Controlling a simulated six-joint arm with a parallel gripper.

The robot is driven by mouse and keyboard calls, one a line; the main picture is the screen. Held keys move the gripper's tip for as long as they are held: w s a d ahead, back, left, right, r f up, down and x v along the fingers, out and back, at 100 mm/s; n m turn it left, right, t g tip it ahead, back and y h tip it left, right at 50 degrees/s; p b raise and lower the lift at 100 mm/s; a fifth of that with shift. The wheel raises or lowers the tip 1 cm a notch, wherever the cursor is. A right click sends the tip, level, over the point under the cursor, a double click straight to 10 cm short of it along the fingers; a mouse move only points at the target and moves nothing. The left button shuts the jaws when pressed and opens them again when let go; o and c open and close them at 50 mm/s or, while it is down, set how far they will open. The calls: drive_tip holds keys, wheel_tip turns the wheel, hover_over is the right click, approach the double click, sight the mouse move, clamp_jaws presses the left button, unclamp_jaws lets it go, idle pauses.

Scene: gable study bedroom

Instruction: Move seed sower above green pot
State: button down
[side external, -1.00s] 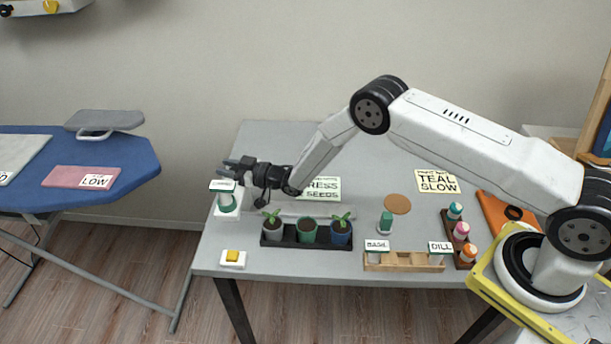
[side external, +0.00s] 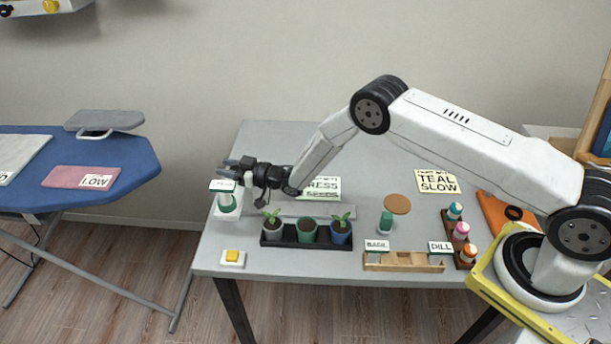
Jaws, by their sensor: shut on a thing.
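The seed sower appears to be the teal and white piece (side external: 227,203) at the table's left end, in a white stand with a label card. My gripper (side external: 231,166) is at its top, shut on it. The jaws' contact is small and partly hidden. The green pot (side external: 308,231) is the middle one of three in a black tray (side external: 307,245), right of and nearer the camera than my gripper. It shows dark soil and no plant. A grey pot and a blue pot with seedlings flank it.
A yellow-buttoned box (side external: 232,258) sits at the front left. Right of the pots are a small teal-green bottle (side external: 386,223), a wooden rack (side external: 404,262) with labels, and a dark rack of capped bottles (side external: 456,246). Sign cards lie behind. My forearm reaches over the table from the right.

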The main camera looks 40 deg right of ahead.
drive_tip(key=shift+s+d, duration=0.1)
drive_tip(key=w+d+v, duration=0.2)
drive_tip(key=d+v, duration=0.1)
drive_tip(key=v, duration=1.5)
drive_tip(key=shift+d, duration=0.3)
drive_tip(key=shift+c, duration=1.7)
unclamp_jaws()
drive_tip(key=v, duration=0.7)
drive_tip(key=shift+s+d, duration=0.25)
drive_tip(key=shift+s, duration=0.1)
drive_tip(key=shift+w+r, duration=0.1)
